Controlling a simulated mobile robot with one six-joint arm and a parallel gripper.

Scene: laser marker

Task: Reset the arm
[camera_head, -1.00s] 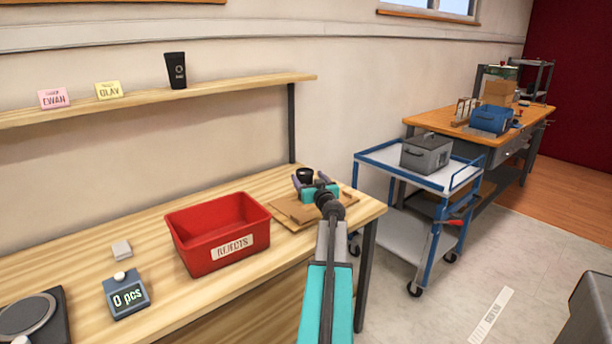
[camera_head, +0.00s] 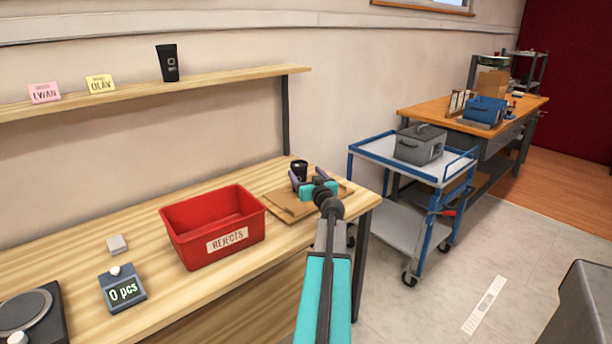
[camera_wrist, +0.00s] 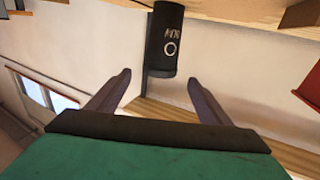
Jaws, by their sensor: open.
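My gripper (camera_head: 307,176) is open over the right end of the wooden workbench (camera_head: 110,219). A small black cup (camera_head: 299,167) stands just beyond the fingers, by the brown board (camera_head: 287,203). In the wrist view my gripper (camera_wrist: 160,77) shows two dark fingers spread apart. A black cup (camera_wrist: 163,45) with a white ring and lettering appears upside down there, beyond and between the fingertips. No finger visibly touches it.
A red REJECTS bin (camera_head: 213,226) stands left of my arm. A counter (camera_head: 122,288) reads 0 pcs. A shelf (camera_head: 220,80) above holds another black cup (camera_head: 167,63). A blue cart (camera_head: 380,150) with a grey box (camera_head: 420,146) stands right of the bench.

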